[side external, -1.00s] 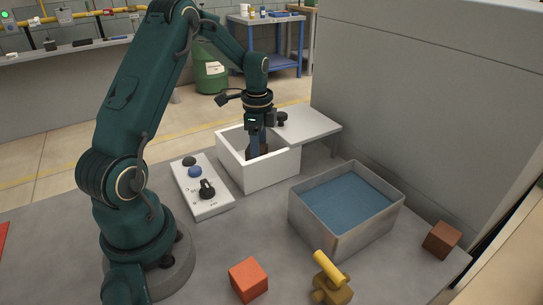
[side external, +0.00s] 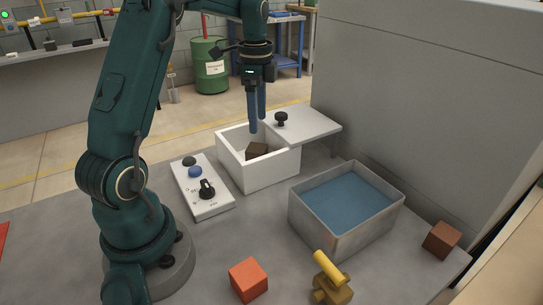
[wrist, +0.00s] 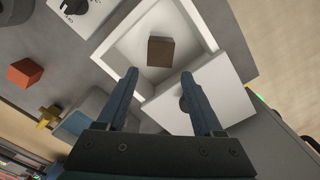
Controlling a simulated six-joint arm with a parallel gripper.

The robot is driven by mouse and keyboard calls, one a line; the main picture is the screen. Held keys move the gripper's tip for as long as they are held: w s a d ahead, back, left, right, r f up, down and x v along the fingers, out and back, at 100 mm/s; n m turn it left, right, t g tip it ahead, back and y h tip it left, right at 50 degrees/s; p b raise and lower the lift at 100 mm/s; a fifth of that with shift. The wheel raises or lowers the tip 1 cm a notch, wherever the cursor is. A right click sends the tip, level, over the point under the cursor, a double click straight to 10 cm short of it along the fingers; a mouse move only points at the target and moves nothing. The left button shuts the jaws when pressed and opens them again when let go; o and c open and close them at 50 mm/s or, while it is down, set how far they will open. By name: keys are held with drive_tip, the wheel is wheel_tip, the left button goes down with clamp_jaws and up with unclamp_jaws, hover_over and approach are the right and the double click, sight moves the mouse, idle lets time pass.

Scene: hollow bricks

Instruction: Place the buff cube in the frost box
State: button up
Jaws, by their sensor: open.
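The white, frost-coloured box (side external: 262,177) stands open in the middle of the table, and its walls also show in the wrist view (wrist: 112,50). A dull brown cube (side external: 257,150), seemingly the buff cube, lies inside it on the floor; it looks dark in both views, also in the wrist view (wrist: 160,52). My gripper (side external: 258,126) is above the box, pointing down, with its blue fingers apart and nothing between them. In the wrist view my gripper (wrist: 158,74) has its fingers spread, with the cube beyond the tips, clear of them.
A white lid-like slab (side external: 308,125) with a black knob sits beside the box's right rim. A grey bin (side external: 329,229) with a blue inside, a control panel (side external: 203,193), an orange cube (side external: 248,280), a reddish-brown cube (side external: 441,240) and a yellow-handled valve (side external: 331,283) stand around.

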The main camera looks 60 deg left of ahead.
drive_tip(key=s+d+r+n+t, duration=0.2)
drive_tip(key=s+d+r+n, duration=0.2)
drive_tip(key=d+r, duration=0.45)
drive_tip(key=s+d+f+n+t, duration=0.3)
drive_tip(key=s+d+f+n, duration=0.1)
drive_tip(key=s+d, duration=0.5)
drive_tip(key=shift+s+d+f+n+t, duration=0.35)
drive_tip(key=shift+d+n, duration=0.15)
drive_tip(key=shift+d, duration=0.1)
